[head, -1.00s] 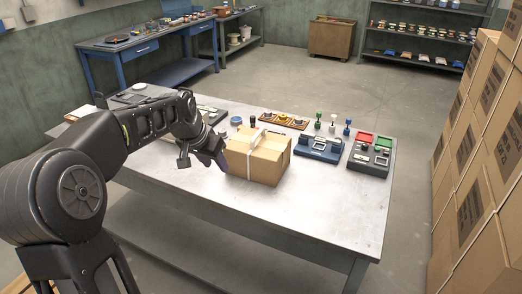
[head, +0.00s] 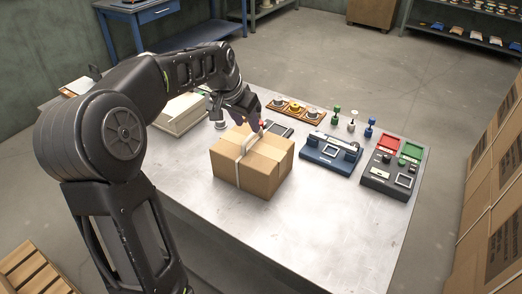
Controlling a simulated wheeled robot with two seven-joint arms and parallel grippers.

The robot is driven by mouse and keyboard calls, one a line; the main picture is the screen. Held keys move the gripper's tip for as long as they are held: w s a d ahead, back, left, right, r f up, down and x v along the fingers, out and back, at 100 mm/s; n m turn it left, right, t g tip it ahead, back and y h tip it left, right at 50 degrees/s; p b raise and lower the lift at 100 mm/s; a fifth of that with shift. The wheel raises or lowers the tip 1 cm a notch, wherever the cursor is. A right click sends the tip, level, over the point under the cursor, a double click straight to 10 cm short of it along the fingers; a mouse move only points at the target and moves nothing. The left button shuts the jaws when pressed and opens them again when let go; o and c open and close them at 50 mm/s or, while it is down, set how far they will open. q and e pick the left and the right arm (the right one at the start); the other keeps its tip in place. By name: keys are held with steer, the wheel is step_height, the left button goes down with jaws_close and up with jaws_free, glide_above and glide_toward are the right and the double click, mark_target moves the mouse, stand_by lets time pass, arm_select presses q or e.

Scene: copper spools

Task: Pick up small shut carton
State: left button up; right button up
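My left gripper (head: 243,119) is over the carton's far top edge, close to the handle. Its fingers point down and are partly hidden by the wrist. I cannot tell whether they touch the handle or how far apart they are. My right gripper is out of view.
Right of the carton are a blue device (head: 331,153), a dark device with red and green trays (head: 388,173), and several small stamps. A wooden rack with round pieces (head: 294,107) lies behind. The table's front is clear. Stacked cartons (head: 490,190) stand at the right.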

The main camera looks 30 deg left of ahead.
mark_target(252, 134)
arm_select(q)
steer(key=shift+s, duration=0.2)
steer(key=shift+x, duration=1.35)
steer(key=shift+w+f+p, duration=0.25)
steer(key=shift+f+p, duration=0.15)
steer(key=shift+p, duration=0.25)
steer(key=p+x, duration=0.1)
steer(key=x, duration=0.2)
steer(key=shift+w+a+f, duration=0.15)
steer(key=shift+f, duration=0.15)
steer(key=shift+w+f, duration=0.15)
steer(key=shift+f, duration=0.1)
